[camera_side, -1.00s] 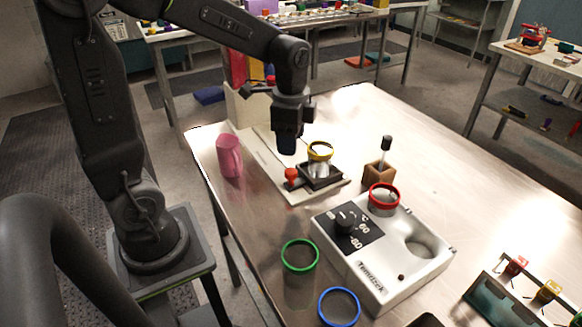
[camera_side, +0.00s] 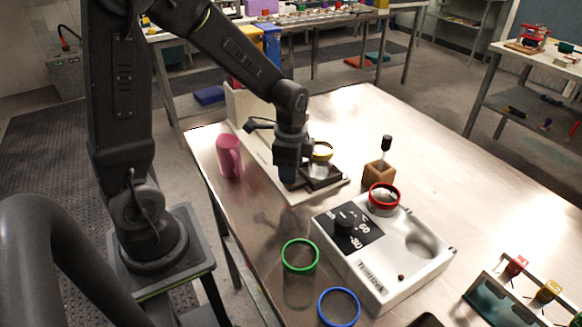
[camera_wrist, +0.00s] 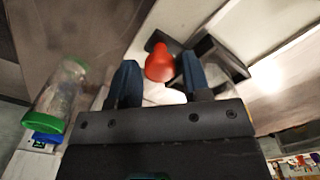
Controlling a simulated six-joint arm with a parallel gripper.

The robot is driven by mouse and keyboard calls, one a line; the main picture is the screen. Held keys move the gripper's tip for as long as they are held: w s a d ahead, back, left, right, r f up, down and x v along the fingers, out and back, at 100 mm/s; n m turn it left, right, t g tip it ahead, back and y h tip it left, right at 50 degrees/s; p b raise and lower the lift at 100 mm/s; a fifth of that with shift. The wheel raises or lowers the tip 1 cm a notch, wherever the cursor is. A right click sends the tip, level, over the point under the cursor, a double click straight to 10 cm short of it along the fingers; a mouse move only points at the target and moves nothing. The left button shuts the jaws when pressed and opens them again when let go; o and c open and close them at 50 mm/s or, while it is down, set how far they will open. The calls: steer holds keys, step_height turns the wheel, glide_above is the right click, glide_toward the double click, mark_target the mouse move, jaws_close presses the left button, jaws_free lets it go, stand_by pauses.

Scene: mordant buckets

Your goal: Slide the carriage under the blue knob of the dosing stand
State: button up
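The dosing stand (camera_side: 238,108) is cream, with a flat base running toward the front. Yellow (camera_side: 250,34) and blue (camera_side: 270,40) upright parts show at its back; my arm covers much of it, and I cannot make out the blue knob. The dark carriage (camera_side: 324,184) sits near the front end of the base and bears a glass bucket with a yellow rim (camera_side: 322,152). My gripper (camera_side: 290,184) is down at the carriage's left side. In the wrist view my open fingers (camera_wrist: 160,70) stand on both sides of the carriage's red handle (camera_wrist: 160,63), with small gaps.
A pink mug (camera_side: 229,157) stands left of the base. A white heater (camera_side: 385,270) with a red-rimmed bucket (camera_side: 384,196) is in front. Green-rimmed (camera_side: 300,257) and blue-rimmed (camera_side: 339,306) buckets stand near the table's front. A wooden block (camera_side: 379,172) holds a dark-handled tool.

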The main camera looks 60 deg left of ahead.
jaws_close()
steer(key=shift+a, duration=0.1)
steer(key=a, duration=1)
steer(key=shift+a, duration=0.2)
steer(key=shift+o, duration=1.4)
jaws_free()
steer(key=shift+r, duration=0.1)
